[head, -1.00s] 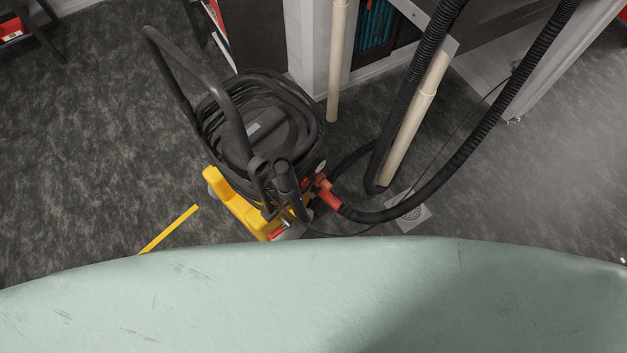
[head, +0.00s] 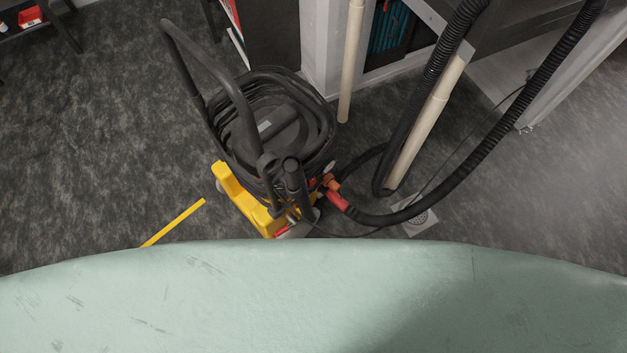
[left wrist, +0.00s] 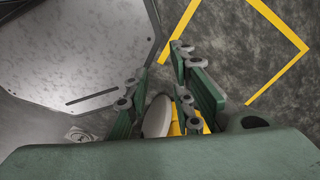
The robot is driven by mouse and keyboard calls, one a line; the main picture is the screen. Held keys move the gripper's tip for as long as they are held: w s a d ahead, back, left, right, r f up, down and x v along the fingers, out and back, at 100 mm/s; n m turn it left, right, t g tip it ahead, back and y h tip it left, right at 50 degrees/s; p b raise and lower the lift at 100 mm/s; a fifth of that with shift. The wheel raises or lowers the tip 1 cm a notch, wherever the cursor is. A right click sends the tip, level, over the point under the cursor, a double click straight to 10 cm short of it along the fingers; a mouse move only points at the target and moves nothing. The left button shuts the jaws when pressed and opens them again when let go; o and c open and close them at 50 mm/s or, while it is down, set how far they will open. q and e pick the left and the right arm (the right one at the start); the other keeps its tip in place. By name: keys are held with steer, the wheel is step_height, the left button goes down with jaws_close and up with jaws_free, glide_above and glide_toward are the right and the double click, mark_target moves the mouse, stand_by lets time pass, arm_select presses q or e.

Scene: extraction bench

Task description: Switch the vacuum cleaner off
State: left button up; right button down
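The vacuum cleaner (head: 262,140) stands on the floor at centre left in the head view, with a black body, coiled hose, tall black handle and yellow base (head: 240,200). A black hose (head: 440,200) joins it at a red and orange connector (head: 337,196). I cannot make out its switch or the switch's position. My left gripper (left wrist: 165,95) shows in the left wrist view with its green fingers apart. A pale rounded disc (left wrist: 157,117) and a yellow part show between and behind the fingers; I cannot tell whether they touch. Neither gripper shows in the head view.
A floor drain (head: 418,218) lies right of the vacuum. A beige pipe (head: 420,120) and the bench stand behind the hose. A yellow floor line (head: 173,223) lies at left. A grey metal plate (left wrist: 75,50) fills the wrist view's upper left.

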arm_select(q)
steer(key=shift+s, duration=0.25)
jaws_close()
stand_by(0.9)
